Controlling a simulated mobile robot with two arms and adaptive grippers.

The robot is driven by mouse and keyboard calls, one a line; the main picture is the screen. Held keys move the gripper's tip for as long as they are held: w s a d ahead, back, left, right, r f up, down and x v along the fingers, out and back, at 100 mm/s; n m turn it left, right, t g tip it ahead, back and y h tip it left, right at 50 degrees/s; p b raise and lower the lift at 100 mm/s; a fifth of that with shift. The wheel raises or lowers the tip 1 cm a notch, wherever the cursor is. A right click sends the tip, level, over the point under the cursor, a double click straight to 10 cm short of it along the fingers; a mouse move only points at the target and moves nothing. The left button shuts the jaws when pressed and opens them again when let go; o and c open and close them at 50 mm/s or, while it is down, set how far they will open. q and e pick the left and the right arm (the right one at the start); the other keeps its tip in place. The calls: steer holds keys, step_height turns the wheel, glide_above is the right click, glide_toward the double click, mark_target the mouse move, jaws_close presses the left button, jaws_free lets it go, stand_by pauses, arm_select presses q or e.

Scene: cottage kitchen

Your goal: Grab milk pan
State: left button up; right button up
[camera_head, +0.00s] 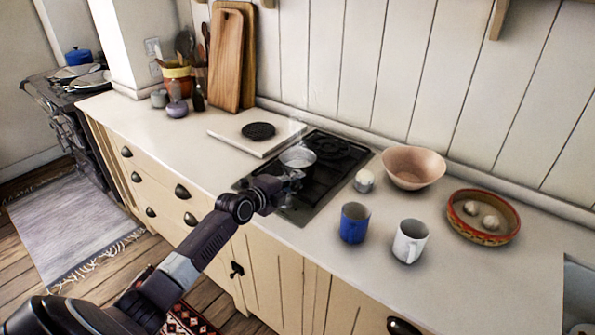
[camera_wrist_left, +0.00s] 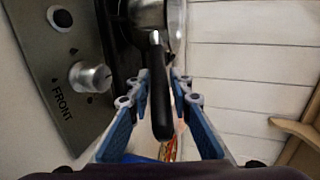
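The milk pan (camera_head: 298,158) is a small metal pot standing on the black hob, with steam above it. In the left wrist view its metal body (camera_wrist_left: 150,14) is at the top and its black handle (camera_wrist_left: 160,95) points down toward me. My left gripper (camera_head: 292,178) reaches in from the left to the pan's near side. In the left wrist view its blue-padded fingers (camera_wrist_left: 161,80) are open, one on each side of the handle. I see no clear grip on the handle. The gripper partly hides the handle in the head view. My right gripper is not in view.
On the counter right of the black hob (camera_head: 328,185) are a blue mug (camera_head: 354,223), a white mug (camera_head: 410,241), a small egg cup (camera_head: 364,181), a pink bowl (camera_head: 413,167) and a patterned dish (camera_head: 483,217). A hob knob (camera_wrist_left: 90,77) is close to the left finger.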

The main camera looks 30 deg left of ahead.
arm_select(q)
jaws_close()
steer(key=shift+w+a+r, duration=0.1)
steer(key=shift+r, duration=0.05)
steer(key=shift+r, duration=0.15)
